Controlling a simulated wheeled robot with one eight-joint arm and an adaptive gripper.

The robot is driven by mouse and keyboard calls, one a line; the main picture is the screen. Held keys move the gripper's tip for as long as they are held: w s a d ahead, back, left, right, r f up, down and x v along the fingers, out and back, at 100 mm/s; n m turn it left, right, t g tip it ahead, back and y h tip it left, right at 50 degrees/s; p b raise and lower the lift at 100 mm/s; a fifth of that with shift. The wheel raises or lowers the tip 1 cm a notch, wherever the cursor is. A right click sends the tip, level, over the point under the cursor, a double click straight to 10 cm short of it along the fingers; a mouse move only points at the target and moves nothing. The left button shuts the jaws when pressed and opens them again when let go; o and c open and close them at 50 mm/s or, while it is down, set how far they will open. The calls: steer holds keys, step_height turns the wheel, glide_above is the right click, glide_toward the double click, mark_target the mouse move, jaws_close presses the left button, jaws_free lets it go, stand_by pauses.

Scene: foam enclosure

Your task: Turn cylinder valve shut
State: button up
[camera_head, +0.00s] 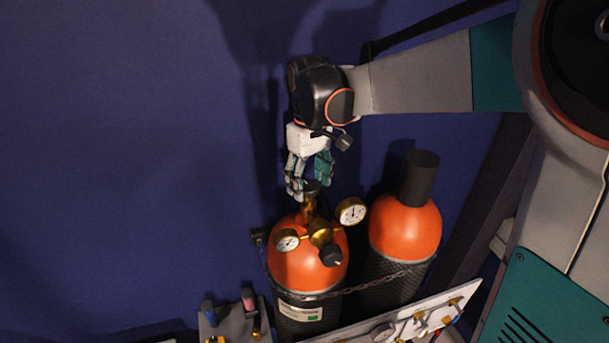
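Two cylinders with orange tops and dark bodies stand against the blue wall. The left cylinder (293,268) carries a brass valve (309,207) with a small dark handwheel (312,187) on top, plus a regulator with two white gauges and a black knob (331,256). My gripper (310,186) points down from above, right at the handwheel, with a finger on either side of it. The fingers look apart and partly cover the handwheel. I cannot tell whether they touch it.
The right cylinder (405,232) has a dark cap (419,178). A chain (375,284) runs across both cylinders. A white panel with brass fittings (415,318) stands in front, and a grey holder (235,322) is at lower left. The wall area at left is clear.

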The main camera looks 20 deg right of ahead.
mark_target(309, 185)
steer(key=c, duration=0.7)
steer(key=shift+f+m+b, duration=0.1)
steer(key=shift+m+b, duration=0.45)
steer(key=shift+m, duration=0.95)
steer(key=o, duration=1.1)
steer(key=shift+c, duration=0.2)
step_height(309, 185, up, 12)
